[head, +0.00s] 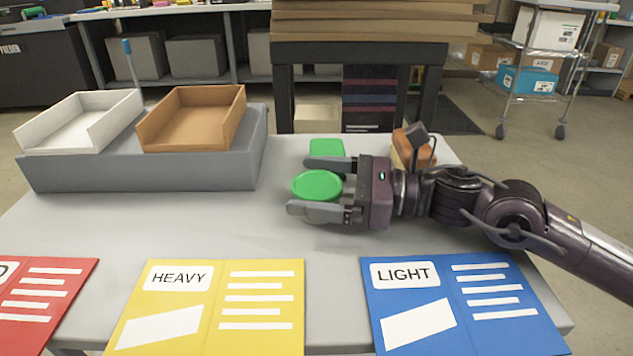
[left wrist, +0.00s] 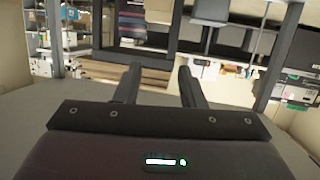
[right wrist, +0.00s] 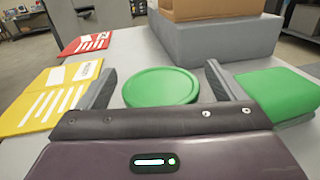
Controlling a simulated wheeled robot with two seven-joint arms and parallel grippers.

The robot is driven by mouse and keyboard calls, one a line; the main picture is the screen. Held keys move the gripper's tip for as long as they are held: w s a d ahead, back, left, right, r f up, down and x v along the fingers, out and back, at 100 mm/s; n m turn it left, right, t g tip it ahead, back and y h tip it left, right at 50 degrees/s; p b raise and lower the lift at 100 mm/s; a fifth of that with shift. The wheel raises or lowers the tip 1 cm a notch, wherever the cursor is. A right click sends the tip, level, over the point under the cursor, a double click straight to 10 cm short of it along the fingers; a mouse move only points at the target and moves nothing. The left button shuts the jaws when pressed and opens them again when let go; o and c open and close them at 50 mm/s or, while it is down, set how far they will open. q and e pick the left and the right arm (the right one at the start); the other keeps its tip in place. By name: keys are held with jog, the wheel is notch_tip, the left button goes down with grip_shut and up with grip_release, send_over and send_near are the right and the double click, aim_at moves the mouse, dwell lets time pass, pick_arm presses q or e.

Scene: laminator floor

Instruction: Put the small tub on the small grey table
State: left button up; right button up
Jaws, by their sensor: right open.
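A small round green tub (head: 317,186) stands on the grey table (head: 225,225). My right gripper (head: 298,185) is open, reaching in from the right, with one finger on each side of the tub. In the right wrist view the tub's round green lid (right wrist: 160,87) lies between the two fingers, with a gap visible at the left finger. A square green container (head: 326,149) stands just behind the gripper. My left gripper (left wrist: 158,82) is open and empty in the left wrist view, away from the tub; the head view does not show it.
A grey raised block (head: 150,171) carries a white tray (head: 85,120) and a brown tray (head: 195,117). A brown item (head: 402,150) stands behind my right wrist. Red (head: 45,290), yellow (head: 215,300) and blue (head: 460,300) cards lie along the front. The table's middle is clear.

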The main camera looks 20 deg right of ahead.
pick_arm(q)
jog(key=shift+f, duration=0.1)
pick_arm(e)
jog(key=shift+r, duration=0.15)
jog(key=shift+v, duration=1.15)
jog(key=shift+s+d, duration=0.15)
jog(key=shift+d, duration=0.15)
jog(key=v, duration=0.3)
jog(key=shift+d, duration=0.2)
jog(key=v, duration=0.5)
jog(key=shift+a, duration=0.1)
jog(key=shift+s+d, duration=0.25)
jog(key=shift+d, duration=0.1)
pick_arm(q)
jog(key=shift+s+f, duration=0.1)
jog(key=shift+f, duration=0.2)
